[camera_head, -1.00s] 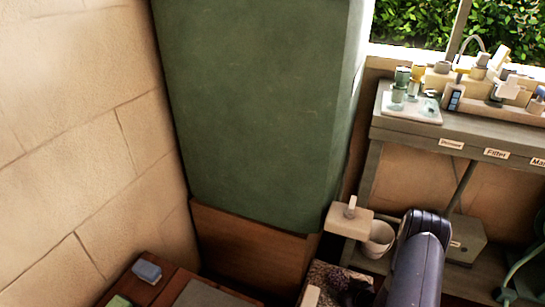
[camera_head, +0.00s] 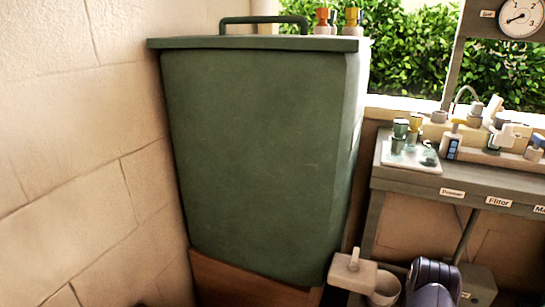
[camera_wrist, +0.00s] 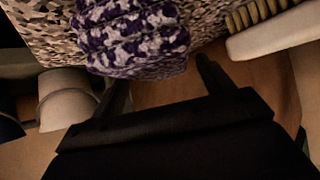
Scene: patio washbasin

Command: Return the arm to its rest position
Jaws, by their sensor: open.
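My gripper (camera_wrist: 158,82) shows in the wrist view with its two dark fingers apart. A purple and white knitted cloth (camera_wrist: 135,38) lies just beyond the fingertips, on a speckled surface (camera_wrist: 40,30). I cannot tell whether the fingers touch the cloth. In the head view only a dark rounded part of my arm (camera_head: 433,283) shows at the bottom right; the gripper itself is out of that view.
A big green tank (camera_head: 255,150) stands against the stone wall (camera_head: 80,150). A shelf (camera_head: 460,180) with labels and fittings is at right. In the wrist view, a brush (camera_wrist: 275,35) lies upper right and a pale cup (camera_wrist: 66,98) at left.

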